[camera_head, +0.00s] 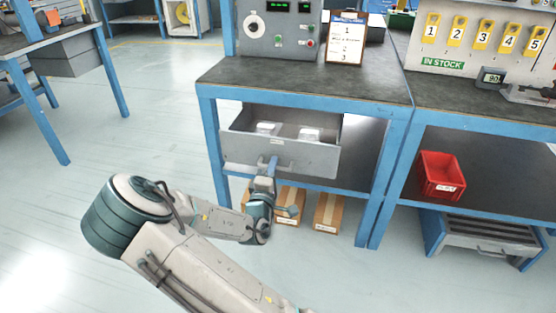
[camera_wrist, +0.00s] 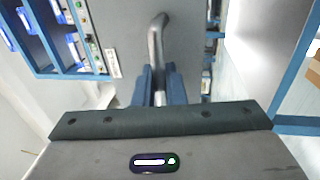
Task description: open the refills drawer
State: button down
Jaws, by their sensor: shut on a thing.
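The refills drawer (camera_head: 318,160) is a grey metal drawer under the dark bench top, in the blue frame. It stands pulled out, and its inside shows two pale packs (camera_head: 309,134). My gripper (camera_head: 270,163) is at the middle of the drawer front, shut on the drawer's handle. In the wrist view the blue fingers (camera_wrist: 160,86) close around the grey bar handle (camera_wrist: 155,42). The drawer front (camera_wrist: 186,45) fills the upper middle of that view. I cannot read the small label on the drawer front.
The bench (camera_head: 300,80) carries a control panel (camera_head: 278,32) and a clipboard (camera_head: 346,42). Cardboard boxes (camera_head: 328,212) stand on the floor below the drawer. A red bin (camera_head: 440,176) sits on the right bench's shelf. The floor to the left is clear.

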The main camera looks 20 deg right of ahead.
jog(key=shift+s+a, duration=0.15)
jog(key=shift+s, duration=0.2)
jog(key=c, duration=1.6)
grip_release()
jog(key=shift+c, duration=0.2)
jog(key=p+v, duration=0.2)
jog(key=v, duration=1.1)
jog(key=shift+s+a+p, duration=0.25)
jog(key=shift+s+p, duration=0.05)
jog(key=shift+f, duration=0.1)
